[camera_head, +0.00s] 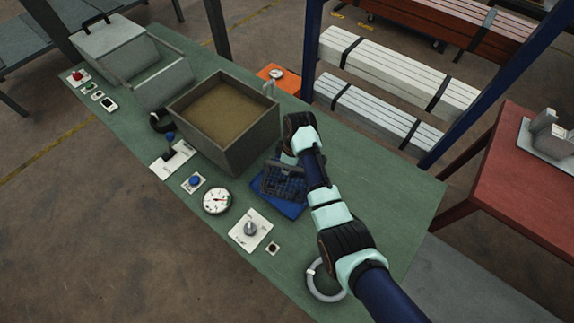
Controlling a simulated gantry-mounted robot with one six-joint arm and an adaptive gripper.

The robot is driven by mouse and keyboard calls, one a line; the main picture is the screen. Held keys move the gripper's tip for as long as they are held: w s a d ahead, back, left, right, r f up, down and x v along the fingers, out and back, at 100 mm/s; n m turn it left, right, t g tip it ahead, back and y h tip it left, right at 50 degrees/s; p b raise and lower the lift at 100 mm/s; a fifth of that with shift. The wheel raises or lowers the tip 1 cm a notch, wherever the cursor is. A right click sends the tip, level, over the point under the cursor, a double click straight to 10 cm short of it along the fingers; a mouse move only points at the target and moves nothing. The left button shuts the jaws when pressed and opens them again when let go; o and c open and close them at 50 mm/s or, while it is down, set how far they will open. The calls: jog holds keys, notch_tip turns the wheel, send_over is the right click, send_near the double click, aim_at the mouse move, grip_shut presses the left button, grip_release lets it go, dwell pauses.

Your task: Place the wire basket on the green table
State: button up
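The wire basket (281,184) is a small dark mesh container. It is at or just above a flat blue pad (283,207) on the green table (385,180); I cannot tell whether it touches the pad. My arm reaches in from the lower right and bends over the basket. My gripper (287,160) points down at the basket's upper edge, largely hidden by my wrist. I cannot see whether its fingers are apart or shut on the basket.
A grey open bin (180,104) with brown contents stands left of the basket. A gauge (216,200), a knob plate (250,229) and a lever plate (172,160) line the front edge. A grey ring (318,285) lies by my arm. The table's right end is clear.

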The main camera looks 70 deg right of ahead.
jog(key=o, duration=0.4)
jog(key=r, duration=0.4)
jog(key=s+r+p, duration=0.1)
jog(key=r, duration=0.7)
jog(key=shift+s+d+r+p, duration=0.1)
jog(key=shift+s+p, duration=0.25)
